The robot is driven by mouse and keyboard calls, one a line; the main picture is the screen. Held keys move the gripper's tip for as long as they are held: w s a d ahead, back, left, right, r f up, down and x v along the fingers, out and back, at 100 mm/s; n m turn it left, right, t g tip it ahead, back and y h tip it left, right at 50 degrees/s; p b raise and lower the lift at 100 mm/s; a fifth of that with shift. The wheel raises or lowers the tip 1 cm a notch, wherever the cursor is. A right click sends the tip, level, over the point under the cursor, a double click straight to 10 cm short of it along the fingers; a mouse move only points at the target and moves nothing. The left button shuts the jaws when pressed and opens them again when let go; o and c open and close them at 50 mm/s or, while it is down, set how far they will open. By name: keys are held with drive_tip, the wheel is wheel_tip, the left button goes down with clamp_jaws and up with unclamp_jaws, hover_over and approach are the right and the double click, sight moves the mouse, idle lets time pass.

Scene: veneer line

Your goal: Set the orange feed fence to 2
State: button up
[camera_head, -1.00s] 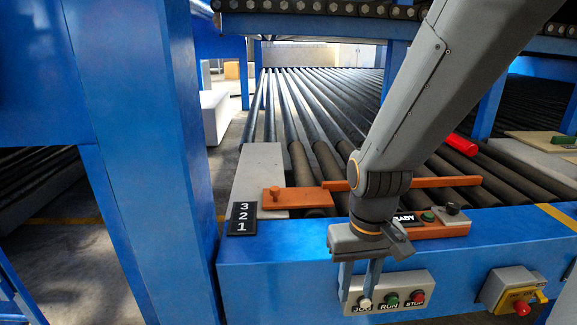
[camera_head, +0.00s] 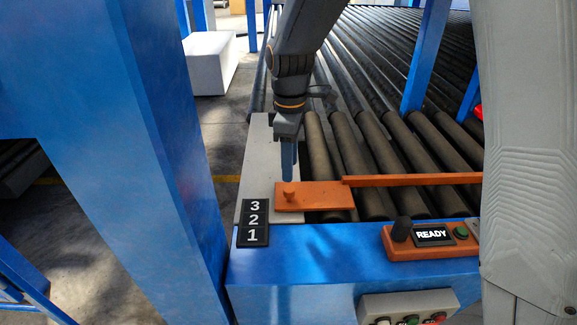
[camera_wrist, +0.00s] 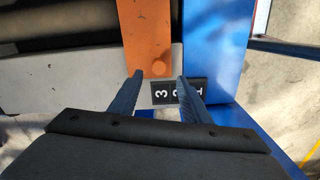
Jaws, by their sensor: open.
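The orange feed fence is a flat plate (camera_head: 318,197) with a long orange bar (camera_head: 415,180) running right over the rollers. A small orange knob (camera_head: 290,194) stands near its left end. A black scale (camera_head: 253,225) with white 3, 2, 1 lies left of the plate, 3 farthest back. In the wrist view the knob (camera_wrist: 159,68) is level with the 3. My gripper (camera_head: 289,180) points down at the knob, open. In the wrist view the knob shows between the open fingertips (camera_wrist: 160,75); whether they reach down around it I cannot tell.
A blue beam (camera_head: 330,255) runs along the front. An orange READY box (camera_head: 432,238) with a black knob and green button sits on it. A button panel (camera_head: 408,305) is on its front face. A blue post (camera_head: 150,130) stands at left.

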sight(290, 188)
drive_tip(key=shift+w+a+f, duration=0.1)
drive_tip(key=shift+a+f, duration=0.05)
drive_tip(key=shift+f, duration=0.15)
drive_tip(key=shift+f+p, duration=0.9)
drive_tip(key=shift+f, duration=2.6)
